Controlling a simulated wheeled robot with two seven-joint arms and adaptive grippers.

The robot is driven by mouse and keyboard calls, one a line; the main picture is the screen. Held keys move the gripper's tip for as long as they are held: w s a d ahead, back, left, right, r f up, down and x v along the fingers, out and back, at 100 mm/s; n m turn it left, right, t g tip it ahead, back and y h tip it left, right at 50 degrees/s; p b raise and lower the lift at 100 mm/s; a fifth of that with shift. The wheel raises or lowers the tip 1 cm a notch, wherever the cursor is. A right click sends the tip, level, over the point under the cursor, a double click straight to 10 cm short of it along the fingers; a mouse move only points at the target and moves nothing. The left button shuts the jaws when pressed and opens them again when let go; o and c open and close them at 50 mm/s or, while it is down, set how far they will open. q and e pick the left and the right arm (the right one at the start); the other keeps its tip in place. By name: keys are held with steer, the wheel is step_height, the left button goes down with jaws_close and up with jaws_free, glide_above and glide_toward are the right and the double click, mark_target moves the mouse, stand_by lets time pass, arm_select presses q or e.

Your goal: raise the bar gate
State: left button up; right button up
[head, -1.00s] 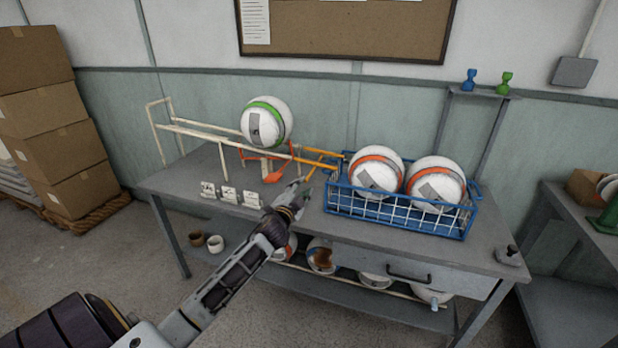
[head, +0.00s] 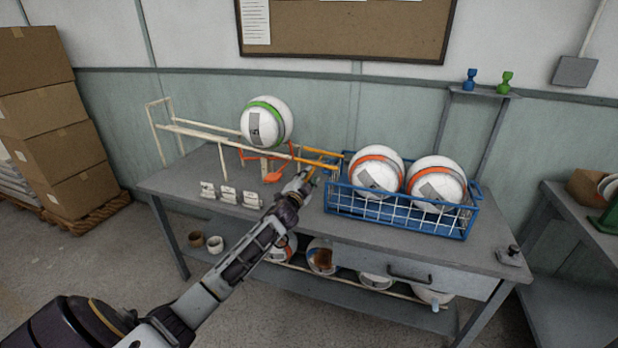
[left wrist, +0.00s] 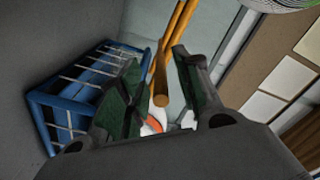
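A white rail ramp (head: 195,133) with orange end rails (head: 318,153) stands on the table. A white ball with a green stripe (head: 266,122) rests on it. An orange bar (left wrist: 161,85) points toward the camera in the left wrist view, its round end between my fingers. I take it as the bar gate. My left gripper (head: 309,173) is just in front of the orange rails. In the left wrist view the left gripper (left wrist: 157,58) is open, its green-padded fingers apart on both sides of the bar. Contact is not clear. My right gripper is out of view.
A blue wire basket (head: 396,216) with two orange-striped balls stands right of the gripper. A red-orange lever piece (head: 273,177) hangs by the ramp. Small white label stands (head: 229,195) line the table's left front. The table's right end is mostly clear.

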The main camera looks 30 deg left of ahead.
arm_select(q)
steer(key=shift+x, duration=0.8)
jaws_close()
